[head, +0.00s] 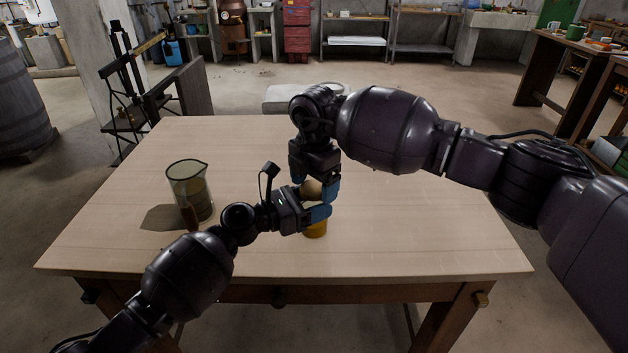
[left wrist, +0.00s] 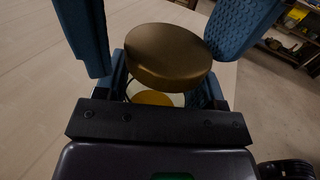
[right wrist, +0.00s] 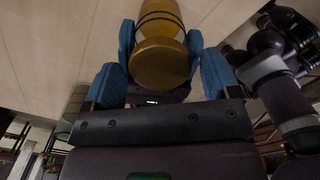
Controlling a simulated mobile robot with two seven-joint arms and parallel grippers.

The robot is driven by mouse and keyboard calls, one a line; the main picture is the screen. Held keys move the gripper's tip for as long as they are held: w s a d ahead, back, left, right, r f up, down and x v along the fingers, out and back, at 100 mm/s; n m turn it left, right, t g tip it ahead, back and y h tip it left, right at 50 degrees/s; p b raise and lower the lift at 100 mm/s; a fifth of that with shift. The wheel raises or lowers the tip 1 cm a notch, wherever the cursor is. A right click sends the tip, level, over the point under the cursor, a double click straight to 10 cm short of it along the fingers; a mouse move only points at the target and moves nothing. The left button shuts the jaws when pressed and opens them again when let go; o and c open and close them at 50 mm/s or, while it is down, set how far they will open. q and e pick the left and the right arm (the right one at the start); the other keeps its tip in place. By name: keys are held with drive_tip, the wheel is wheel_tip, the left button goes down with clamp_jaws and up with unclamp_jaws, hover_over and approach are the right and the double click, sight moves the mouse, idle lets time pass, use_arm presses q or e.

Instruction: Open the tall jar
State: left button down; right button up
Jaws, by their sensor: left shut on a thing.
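The tall jar (head: 316,230) has an amber body and stands upright near the middle of the table. Its round brown lid (left wrist: 168,50) is at its top; I cannot tell how tightly it sits. The lid also shows in the right wrist view (right wrist: 158,65), with the amber body beyond it. My left gripper (head: 318,214) is shut on the jar's body, just below the lid. My right gripper (head: 315,186) points down from above, its blue fingers open on either side of the lid. The fingers hide much of the jar in the head view.
A glass beaker (head: 188,185) stands on the left of the wooden table (head: 420,230), close to my left arm. The table's right side and back are clear. A barrel (head: 20,95) and a dark metal frame (head: 125,80) stand beyond the left edge.

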drive_tip(key=c, duration=0.9)
drive_tip(key=o, duration=1)
drive_tip(key=shift+r, duration=0.1)
drive_tip(key=shift+r, duration=2.2)
use_arm(q)
drive_tip(key=shift+c, duration=0.7)
unclamp_jaws()
